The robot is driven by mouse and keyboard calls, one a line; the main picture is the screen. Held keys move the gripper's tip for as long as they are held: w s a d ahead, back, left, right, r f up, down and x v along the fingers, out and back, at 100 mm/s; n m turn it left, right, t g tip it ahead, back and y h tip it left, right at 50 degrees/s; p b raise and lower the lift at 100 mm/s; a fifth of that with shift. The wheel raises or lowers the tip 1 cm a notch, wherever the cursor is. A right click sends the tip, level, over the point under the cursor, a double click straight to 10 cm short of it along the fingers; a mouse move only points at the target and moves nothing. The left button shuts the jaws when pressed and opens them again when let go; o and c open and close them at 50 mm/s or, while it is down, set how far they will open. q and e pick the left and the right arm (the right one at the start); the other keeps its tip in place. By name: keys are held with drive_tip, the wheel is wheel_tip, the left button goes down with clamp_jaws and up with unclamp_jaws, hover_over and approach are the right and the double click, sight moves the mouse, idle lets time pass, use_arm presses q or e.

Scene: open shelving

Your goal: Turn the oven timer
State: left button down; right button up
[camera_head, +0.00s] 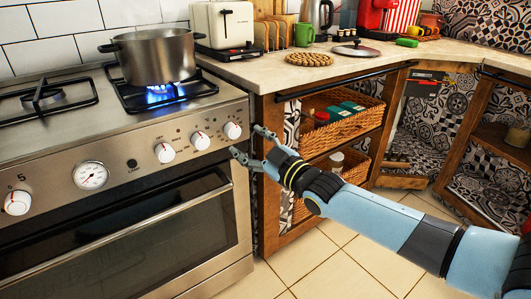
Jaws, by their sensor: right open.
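The steel oven (115,215) stands at the left with its door shut. I cannot tell which of these is the timer. My right gripper (247,141) is open and empty just right of and below the rightmost knob, its fingers pointing toward the panel. I see no clear contact. My left gripper is out of view.
A steel pot (155,55) stands over a lit blue flame on the hob. The wooden counter unit (350,65) right of the oven holds wicker baskets (345,125) on open shelves. The tiled floor (335,270) in front is clear.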

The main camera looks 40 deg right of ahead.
drive_tip(key=s, duration=0.6)
drive_tip(key=shift+s, duration=0.4)
drive_tip(key=shift+f, duration=0.15)
drive_tip(key=s+f+m+g+h, duration=0.1)
drive_tip(key=s+f+g, duration=0.3)
drive_tip(key=f, duration=0.5)
drive_tip(key=s+f+m+g, duration=0.1)
drive_tip(key=s+f, duration=0.5)
drive_tip(key=f, duration=0.3)
drive_tip(key=s+f+m+g+h, duration=0.1)
drive_tip(key=s+f+g, duration=0.3)
drive_tip(key=f, duration=0.5)
drive_tip(key=s+a+f+m+g, duration=0.1)
drive_tip(key=s+f+g, duration=0.2)
drive_tip(key=s, duration=0.8)
drive_tip(key=s+a+f+m+g, duration=0.1)
drive_tip(key=s+a+f+g, duration=0.1)
drive_tip(key=s+f, duration=0.5)
drive_tip(key=s+a+f+m+g, duration=0.1)
drive_tip(key=s+f+g, duration=0.3)
drive_tip(key=s, duration=1.1)
wheel_tip(320, 180, down, 2)
drive_tip(key=shift+s+a+f+p, duration=0.1)
drive_tip(key=shift+s+a+p, duration=0.25)
drive_tip(key=shift+a, duration=0.1)
